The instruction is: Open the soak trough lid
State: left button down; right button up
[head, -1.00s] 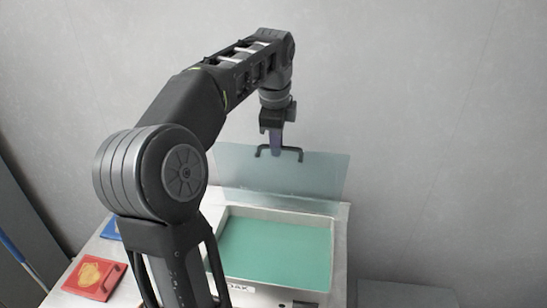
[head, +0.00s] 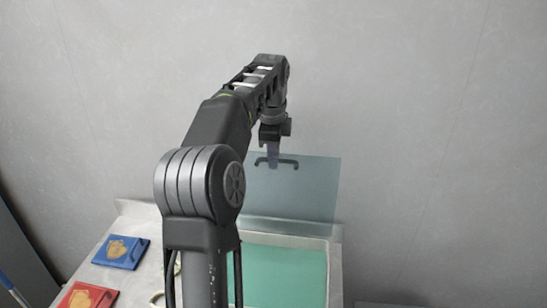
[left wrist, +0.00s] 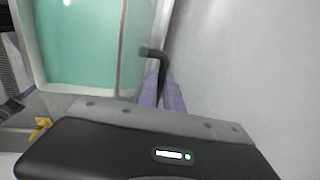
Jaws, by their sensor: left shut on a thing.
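The soak trough lid (head: 312,190) is a clear bluish panel that stands raised, roughly upright, at the back of the trough. Its dark handle (head: 288,163) is near the top edge and also shows in the left wrist view (left wrist: 153,53). The trough (head: 285,268) is open on top, with green inside; the left wrist view shows the green interior (left wrist: 80,40) too. My left gripper (head: 273,160) is shut on the handle, and its purple fingers (left wrist: 163,95) show in the left wrist view. My left arm hides part of the trough's left side. My right gripper is not in view.
A blue board (head: 121,252) and a red board (head: 88,297), each with a tan emblem, lie on the counter at left. A plain grey wall (head: 430,130) stands close behind the lid. The space right of the trough looks clear.

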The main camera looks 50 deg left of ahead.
pick_arm(q)
jog(key=c, duration=1.6)
grip_release()
jog(key=shift+w+a+r, duration=0.15)
jog(key=shift+a, duration=0.05)
jog(key=shift+o, duration=0.6)
jog(key=shift+f, duration=0.2)
